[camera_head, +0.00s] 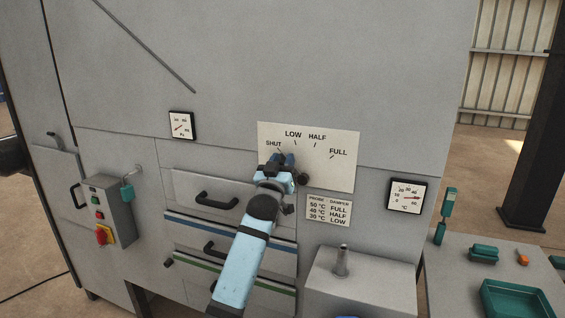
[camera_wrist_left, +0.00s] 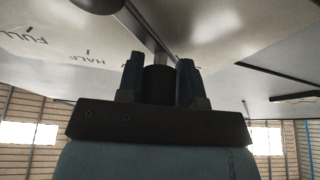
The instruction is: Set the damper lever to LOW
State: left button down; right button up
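The damper plate (camera_head: 340,176) is a pale panel on the grey machine front, marked SHUT, LOW, HALF and FULL along an arc. The damper lever's dark round hub (camera_head: 302,180) shows just right of my left gripper (camera_head: 282,160). In the left wrist view a metal lever arm (camera_wrist_left: 147,28) runs from the dark hub (camera_wrist_left: 97,4) to a dark grip (camera_wrist_left: 158,86) between my left fingers (camera_wrist_left: 159,75). The fingers appear closed on this grip, with no clear gap. The lever points up and left, near the SHUT mark; the gripper partly hides it. My right gripper is out of view.
Below the plate is a small probe and damper table (camera_head: 328,210), with a dial (camera_head: 406,196) to its right. Drawers with black handles (camera_head: 216,200) lie behind my left arm. A grey box with a metal post (camera_head: 342,262) stands lower right. A switch box (camera_head: 110,212) is at left.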

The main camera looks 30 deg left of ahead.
aim_at(301, 146)
pick_arm(q)
jog(key=shift+r, duration=0.1)
dwell(0.3)
jog(key=shift+w+d+r+m+h+p, duration=0.1)
jog(key=shift+d+r+m+h+p, duration=0.25)
jog(key=shift+m+h+p, duration=0.45)
jog(key=m, duration=0.1)
jog(key=d+m+h, duration=0.1)
jog(key=m, duration=0.1)
jog(key=shift+w+r+t+p, duration=0.1)
jog(key=shift+r+t+p, duration=0.2)
jog(key=shift+r+p, duration=0.1)
jog(key=shift+w+d+r+m+h+p, duration=0.1)
jog(key=shift+d+m+h+p, duration=0.35)
jog(key=shift+m, duration=0.6)
jog(key=shift+w+d+r+m+h+p, duration=0.1)
jog(key=shift+d+m+h+p, duration=0.35)
jog(key=shift+m, duration=0.6)
jog(key=shift+a, duration=0.1)
